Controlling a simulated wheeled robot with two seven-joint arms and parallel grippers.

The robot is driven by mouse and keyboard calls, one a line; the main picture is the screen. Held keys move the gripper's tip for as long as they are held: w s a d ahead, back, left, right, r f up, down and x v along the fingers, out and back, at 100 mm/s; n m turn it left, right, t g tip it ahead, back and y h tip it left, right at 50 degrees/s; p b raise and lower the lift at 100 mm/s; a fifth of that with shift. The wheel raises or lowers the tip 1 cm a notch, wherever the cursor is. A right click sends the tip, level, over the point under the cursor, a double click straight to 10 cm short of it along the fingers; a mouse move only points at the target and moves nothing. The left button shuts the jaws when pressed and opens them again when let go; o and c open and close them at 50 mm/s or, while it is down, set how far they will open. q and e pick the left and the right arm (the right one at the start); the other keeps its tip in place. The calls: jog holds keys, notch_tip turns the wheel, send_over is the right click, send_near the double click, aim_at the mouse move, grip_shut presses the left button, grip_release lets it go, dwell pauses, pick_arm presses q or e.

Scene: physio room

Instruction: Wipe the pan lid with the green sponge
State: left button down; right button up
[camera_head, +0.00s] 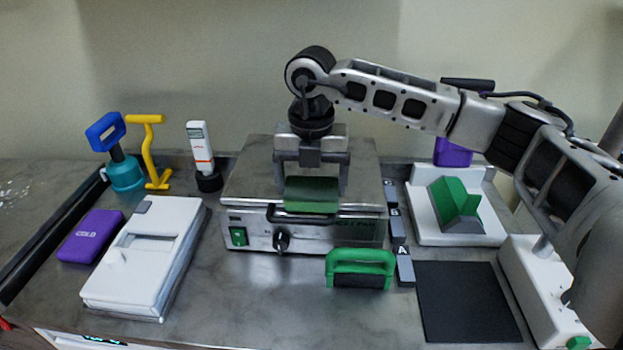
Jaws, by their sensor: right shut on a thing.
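The pan lid (252,178) is the flat metal top of a boxy steel unit in the middle of the counter. My right gripper (311,184) points straight down over the lid, right of its middle and towards the front. It is shut on the green sponge (311,197), a flat dark green block between its fingers. The sponge is at the lid's surface near the front edge; I cannot tell whether it touches. My left gripper is not in view.
The steel unit has a front handle, a black knob (282,241) and a green switch (239,236). A green-handled block (360,268) stands in front. A white box (145,255) and purple pack (90,236) are left. A black mat (468,302) lies right.

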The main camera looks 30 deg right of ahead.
aim_at(311, 187)
jog(key=shift+r, duration=3.05)
jog(key=shift+r, duration=0.1)
notch_tip(311, 187, up, 3)
jog(key=shift+f, duration=0.15)
